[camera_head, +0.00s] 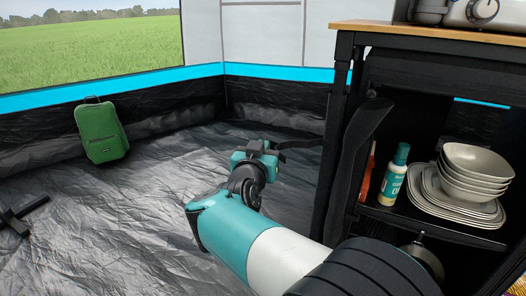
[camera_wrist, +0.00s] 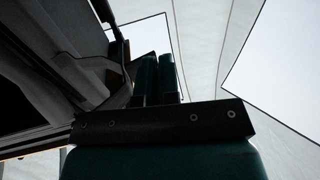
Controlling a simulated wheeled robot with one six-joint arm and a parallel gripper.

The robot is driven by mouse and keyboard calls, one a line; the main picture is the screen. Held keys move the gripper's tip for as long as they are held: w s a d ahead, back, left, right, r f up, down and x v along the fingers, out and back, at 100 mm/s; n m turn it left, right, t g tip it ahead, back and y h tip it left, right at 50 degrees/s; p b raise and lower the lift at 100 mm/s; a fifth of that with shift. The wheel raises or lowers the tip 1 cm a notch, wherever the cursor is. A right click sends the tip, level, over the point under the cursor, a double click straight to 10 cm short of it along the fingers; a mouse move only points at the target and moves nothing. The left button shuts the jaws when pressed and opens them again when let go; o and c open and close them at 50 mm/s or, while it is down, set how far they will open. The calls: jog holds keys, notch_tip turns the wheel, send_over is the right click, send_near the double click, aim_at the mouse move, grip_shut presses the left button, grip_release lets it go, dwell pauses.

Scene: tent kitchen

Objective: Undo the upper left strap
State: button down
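A black strap (camera_head: 303,143) stretches from the left front edge of the black cabinet to my gripper (camera_head: 262,150) in the head view. In the wrist view, my gripper's two teal fingers (camera_wrist: 158,76) are close together, and a thin dark strap (camera_wrist: 122,50) runs down beside and behind them. The fingers appear shut on this strap; the exact contact is hidden. A dark rolled flap (camera_head: 358,150) hangs at the cabinet's left front, and dark folded fabric (camera_wrist: 70,65) shows at left in the wrist view.
The cabinet's shelf holds a bottle (camera_head: 394,174), stacked bowls (camera_head: 474,166) and plates (camera_head: 455,204). A stove (camera_head: 478,12) stands on the wooden top (camera_head: 425,33). A green backpack (camera_head: 101,132) leans on the tent wall. The floor left of my arm is mostly clear.

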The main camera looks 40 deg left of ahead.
jog(key=shift+w+r, duration=0.1)
jog(key=p+v, duration=0.5)
jog(key=v, duration=1.2)
jog(key=shift+s, duration=0.3)
jog(key=shift+w, duration=0.1)
jog(key=b+x, duration=0.5)
jog(key=x, duration=1.2)
jog(key=shift+w, duration=0.2)
